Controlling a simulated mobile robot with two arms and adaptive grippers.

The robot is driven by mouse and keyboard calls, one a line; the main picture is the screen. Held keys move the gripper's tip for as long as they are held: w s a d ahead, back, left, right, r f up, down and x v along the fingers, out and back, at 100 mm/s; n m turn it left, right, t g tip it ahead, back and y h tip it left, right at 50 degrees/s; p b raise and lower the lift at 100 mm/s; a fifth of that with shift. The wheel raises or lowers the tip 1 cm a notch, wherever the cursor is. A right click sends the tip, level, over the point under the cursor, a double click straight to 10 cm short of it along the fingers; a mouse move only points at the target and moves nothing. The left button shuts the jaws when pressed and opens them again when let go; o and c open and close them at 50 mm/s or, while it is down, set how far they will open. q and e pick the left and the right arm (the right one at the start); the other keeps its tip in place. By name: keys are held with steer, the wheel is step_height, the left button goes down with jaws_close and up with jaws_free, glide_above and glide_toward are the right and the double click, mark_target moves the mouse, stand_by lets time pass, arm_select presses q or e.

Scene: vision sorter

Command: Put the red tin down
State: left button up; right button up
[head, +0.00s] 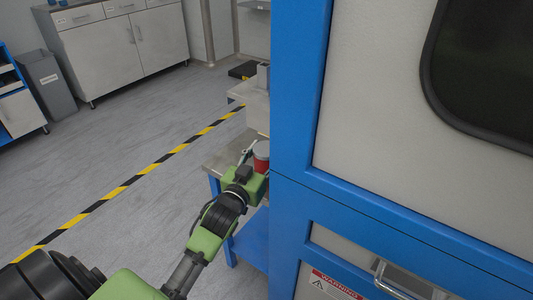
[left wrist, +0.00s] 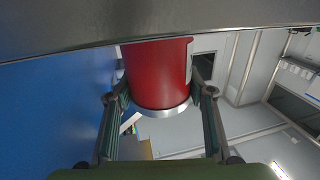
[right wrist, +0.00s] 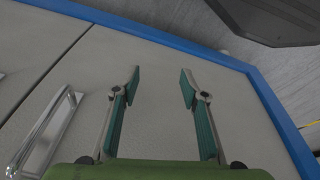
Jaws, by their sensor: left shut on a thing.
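The red tin (head: 261,150) shows in the head view at the edge of a metal-topped table, partly hidden by the blue machine frame. In the left wrist view the red tin (left wrist: 158,72), with a silver rim, stands between the two fingers of my left gripper (left wrist: 160,94), which is shut on it. A grey surface (left wrist: 120,22) crosses the top of that view at the tin's far end; I cannot tell whether they touch. My left gripper also shows in the head view (head: 252,160). My right gripper (right wrist: 160,77) is open and empty in the right wrist view.
A large machine with a blue frame (head: 297,120) and pale panels fills the right of the head view. The right gripper faces a pale panel (right wrist: 160,125) with a metal handle (right wrist: 48,130). The table (head: 225,158) has blue legs. Open floor (head: 110,150) lies left.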

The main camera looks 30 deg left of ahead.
arm_select(q)
steer(key=o, duration=1.4)
steer(key=shift+f, duration=0.1)
steer(key=shift+o, duration=0.9)
